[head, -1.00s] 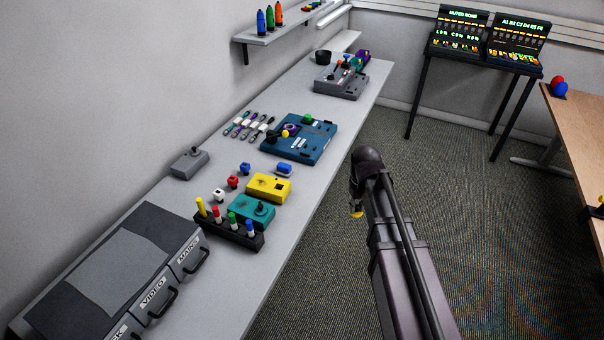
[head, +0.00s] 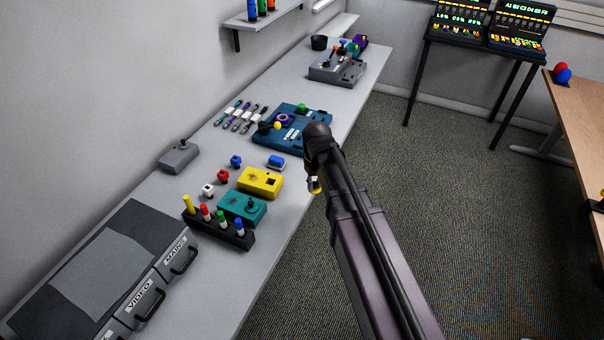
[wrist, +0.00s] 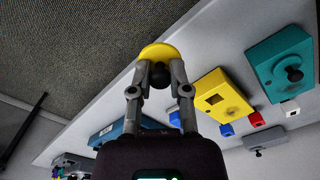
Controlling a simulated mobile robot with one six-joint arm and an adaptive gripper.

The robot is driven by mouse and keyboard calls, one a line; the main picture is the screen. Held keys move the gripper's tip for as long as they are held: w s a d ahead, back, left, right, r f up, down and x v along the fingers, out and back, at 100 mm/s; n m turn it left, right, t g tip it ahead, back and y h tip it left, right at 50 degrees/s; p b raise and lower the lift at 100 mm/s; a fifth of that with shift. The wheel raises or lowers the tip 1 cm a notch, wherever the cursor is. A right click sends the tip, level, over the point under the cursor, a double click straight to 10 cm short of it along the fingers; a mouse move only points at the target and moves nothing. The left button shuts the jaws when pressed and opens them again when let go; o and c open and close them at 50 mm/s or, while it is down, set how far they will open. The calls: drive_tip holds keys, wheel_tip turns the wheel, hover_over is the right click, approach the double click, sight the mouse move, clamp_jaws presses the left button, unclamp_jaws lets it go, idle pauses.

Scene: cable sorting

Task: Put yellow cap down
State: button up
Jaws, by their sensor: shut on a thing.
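My gripper (wrist: 160,78) is shut on the yellow cap (wrist: 160,51), which sits between the fingertips in the wrist view. In the head view the cap (head: 315,186) shows small below the end of my arm. It hangs in the air at the front edge of the grey bench (head: 270,260), beside the yellow box (head: 260,182). The bench and its devices show behind the cap in the wrist view. Most of the gripper is hidden by my arm in the head view.
The bench holds a teal box (head: 242,205), a marker rack (head: 217,230), a blue device (head: 290,127) and a blue block (head: 276,161). Red, white and blue cubes lie near the yellow box. Cases (head: 110,270) stand at the front left. Bare bench lies near its edge.

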drive_tip(key=shift+f, duration=0.2)
drive_tip(key=a+f+b, duration=0.1)
drive_tip(key=f+b, duration=0.2)
drive_tip(key=shift+s+a, duration=0.2)
drive_tip(key=shift+a, duration=0.2)
drive_tip(key=shift+s+a+f+m+b, duration=0.1)
drive_tip(key=shift+a+f+m+b, duration=0.3)
drive_tip(key=shift+b, duration=0.2)
drive_tip(key=w, duration=0.4)
drive_tip(key=w+a+f+b, duration=0.1)
drive_tip(key=w, duration=0.4)
drive_tip(key=w+a, duration=0.1)
drive_tip(key=w, duration=0.4)
drive_tip(key=shift+w+f, duration=0.2)
drive_tip(key=shift+w, duration=0.05)
